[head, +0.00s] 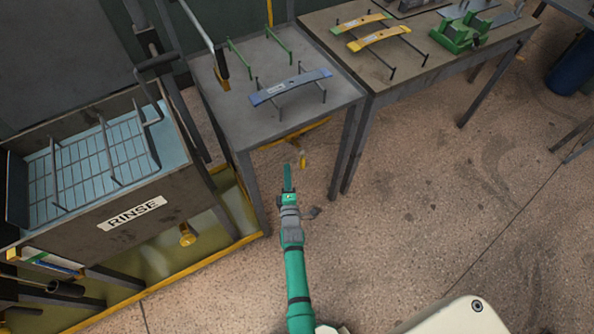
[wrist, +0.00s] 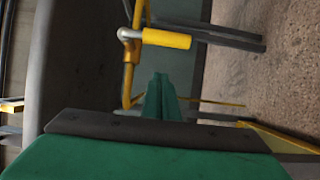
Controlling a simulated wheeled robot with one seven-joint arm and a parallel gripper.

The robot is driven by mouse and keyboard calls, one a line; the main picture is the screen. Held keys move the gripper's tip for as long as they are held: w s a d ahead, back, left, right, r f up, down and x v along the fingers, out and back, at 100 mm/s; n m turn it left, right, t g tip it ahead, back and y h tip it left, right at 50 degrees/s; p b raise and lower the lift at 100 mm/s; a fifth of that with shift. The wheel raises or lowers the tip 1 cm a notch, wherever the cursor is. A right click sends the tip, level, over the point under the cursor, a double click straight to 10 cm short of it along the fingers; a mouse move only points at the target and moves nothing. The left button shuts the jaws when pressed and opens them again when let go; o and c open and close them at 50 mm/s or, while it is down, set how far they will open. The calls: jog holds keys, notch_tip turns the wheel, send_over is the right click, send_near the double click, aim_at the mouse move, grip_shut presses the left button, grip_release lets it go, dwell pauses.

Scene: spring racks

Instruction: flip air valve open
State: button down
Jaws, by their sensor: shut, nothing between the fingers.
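The air valve shows in the wrist view as a yellow lever handle (wrist: 167,39) with a pale round pivot at its left end, on a thin yellow pipe (wrist: 137,72). The lever points crosswise to the pipe. In the wrist view the fingertips (wrist: 160,82) sit below the lever, with a visible gap.
The grey table (head: 235,127) carries a blue leaf spring (head: 290,86) on a rack. A rinse tank (head: 135,215) stands at left, with a yellow-edged tray beneath. A second table (head: 340,72) holds yellow springs and a green clamp (head: 462,34). Floor at right is open.

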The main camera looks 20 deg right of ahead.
aim_at(303, 161)
jog(key=shift+s+d+f, duration=0.1)
jog(key=shift+s+d, duration=0.1)
jog(key=shift+d, duration=0.65)
jog(key=shift+s+d, duration=0.2)
jog(key=shift+d, duration=0.6)
jog(key=shift+s+d, duration=0.1)
